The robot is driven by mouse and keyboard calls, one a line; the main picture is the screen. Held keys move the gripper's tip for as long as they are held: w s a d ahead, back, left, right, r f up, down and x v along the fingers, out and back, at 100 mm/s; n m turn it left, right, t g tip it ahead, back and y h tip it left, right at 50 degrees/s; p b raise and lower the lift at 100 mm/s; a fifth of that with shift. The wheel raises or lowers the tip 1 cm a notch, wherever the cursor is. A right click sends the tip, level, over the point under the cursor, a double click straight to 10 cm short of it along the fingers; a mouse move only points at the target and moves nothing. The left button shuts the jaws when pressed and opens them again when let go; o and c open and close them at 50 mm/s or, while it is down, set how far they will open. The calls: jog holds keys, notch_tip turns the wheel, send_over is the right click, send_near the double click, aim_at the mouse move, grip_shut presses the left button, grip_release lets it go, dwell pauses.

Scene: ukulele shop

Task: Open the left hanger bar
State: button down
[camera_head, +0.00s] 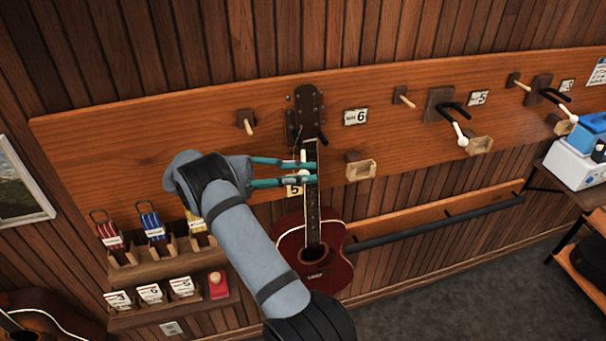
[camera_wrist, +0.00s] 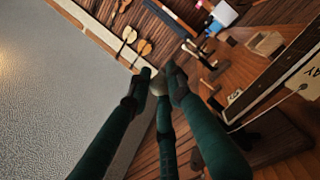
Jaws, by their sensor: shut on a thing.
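A red guitar (camera_head: 313,246) hangs upright on the wall board at the left hanger, its dark headstock (camera_head: 308,105) at the top. The left hanger's dark mount (camera_head: 291,127) shows beside the headstock; most of its bar is hidden behind the neck and my fingers. A small pale knob (camera_head: 303,156) shows just above my upper finger. My gripper (camera_head: 313,173) reaches in from the left with its teal fingers across the neck in the picture.
Two more hangers with dark bars and white knobs (camera_head: 461,134) stand to the right. A wooden catch block (camera_head: 360,169) is right of the neck. Wooden pegs (camera_head: 246,122) stick out of the board. Shelves with small goods (camera_head: 155,229) are at lower left. A dark rail (camera_head: 440,220) runs below.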

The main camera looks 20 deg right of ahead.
jog(key=c, duration=1.6)
grip_release()
jog(key=shift+d, duration=0.1)
jog(key=shift+o, duration=0.2)
